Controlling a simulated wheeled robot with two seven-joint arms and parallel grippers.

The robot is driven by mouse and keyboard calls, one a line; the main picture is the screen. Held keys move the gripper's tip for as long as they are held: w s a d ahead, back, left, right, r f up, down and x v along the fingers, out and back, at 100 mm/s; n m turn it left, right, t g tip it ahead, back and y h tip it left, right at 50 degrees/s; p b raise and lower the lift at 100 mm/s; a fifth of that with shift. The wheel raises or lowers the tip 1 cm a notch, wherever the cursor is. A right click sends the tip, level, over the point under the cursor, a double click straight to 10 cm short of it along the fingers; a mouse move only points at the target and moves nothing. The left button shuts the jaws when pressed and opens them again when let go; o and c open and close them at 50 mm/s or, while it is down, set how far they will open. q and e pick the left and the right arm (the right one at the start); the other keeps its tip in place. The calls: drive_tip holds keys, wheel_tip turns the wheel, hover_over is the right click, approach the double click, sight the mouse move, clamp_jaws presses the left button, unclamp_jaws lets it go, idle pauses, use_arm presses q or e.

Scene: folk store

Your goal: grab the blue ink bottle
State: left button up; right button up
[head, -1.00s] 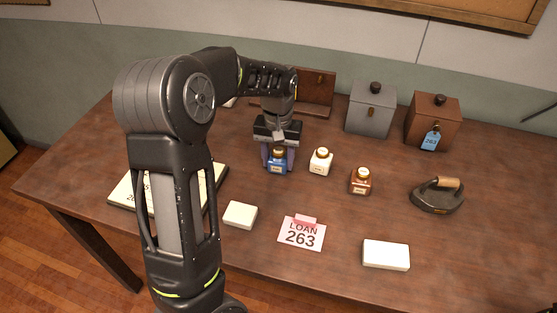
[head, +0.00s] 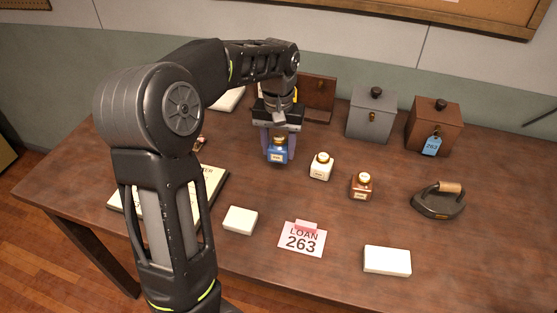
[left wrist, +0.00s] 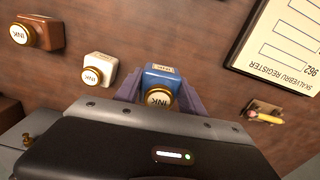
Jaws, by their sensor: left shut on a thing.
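The blue ink bottle (head: 278,154) has a gold cap and a pale label. My left gripper (head: 279,143) comes down over it from above and is shut on it, with a finger on each side. In the left wrist view the blue ink bottle (left wrist: 162,78) sits between the purple-grey fingers, its cap toward the camera. In the head view the bottle appears raised a little above the table. My right gripper is in neither view.
A white ink bottle (head: 321,167) stands close to the right, then a brown one (head: 361,186). An iron (head: 438,201), a grey box (head: 370,116) and a brown box (head: 434,127) stand farther right. A loan card (head: 302,239) lies in front. A register (head: 213,191) lies left.

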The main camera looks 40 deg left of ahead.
sight(279, 139)
use_arm(q)
wheel_tip(279, 139, up, 4)
drive_tip(key=shift+f, duration=0.1)
idle(0.6)
